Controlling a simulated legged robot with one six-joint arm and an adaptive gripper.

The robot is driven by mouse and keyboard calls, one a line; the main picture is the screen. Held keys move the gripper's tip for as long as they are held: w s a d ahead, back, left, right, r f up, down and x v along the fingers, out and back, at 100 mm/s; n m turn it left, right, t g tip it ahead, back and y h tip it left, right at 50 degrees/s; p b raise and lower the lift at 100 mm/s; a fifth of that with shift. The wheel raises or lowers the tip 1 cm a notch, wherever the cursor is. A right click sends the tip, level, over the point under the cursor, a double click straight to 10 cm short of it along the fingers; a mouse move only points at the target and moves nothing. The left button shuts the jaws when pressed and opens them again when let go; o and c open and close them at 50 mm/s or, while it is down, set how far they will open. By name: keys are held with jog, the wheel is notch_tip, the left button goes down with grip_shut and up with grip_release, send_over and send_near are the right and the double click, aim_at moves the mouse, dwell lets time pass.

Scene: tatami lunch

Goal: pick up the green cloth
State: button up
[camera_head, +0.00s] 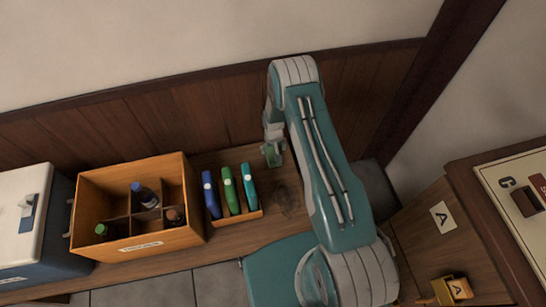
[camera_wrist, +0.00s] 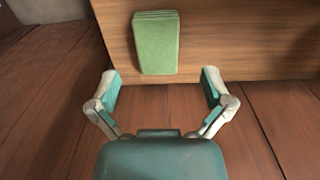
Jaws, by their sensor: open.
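The green cloth (camera_wrist: 157,43) shows in the wrist view as a flat, folded block with layered edges at its top. It lies against a lighter wooden surface, ahead of my gripper (camera_wrist: 161,84) and between the lines of its two fingers. The fingers are spread wide, with nothing between them, and the cloth looks apart from them. In the head view my gripper (camera_head: 274,150) hangs low at the end of the arm, near the wooden wall. I cannot tell the cloth apart from the gripper's green parts there.
Left of the gripper, a small wooden rack (camera_head: 240,219) holds blue, green and teal upright items. Further left stand a divided wooden crate (camera_head: 150,245) with bottles and a blue-and-white cooler (camera_head: 27,225).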

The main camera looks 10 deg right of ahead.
aim_at(273, 157)
jog(key=f, duration=0.8)
jog(key=shift+w+d+f, duration=0.2)
jog(key=shift+f, duration=0.1)
jog(key=c, duration=0.8)
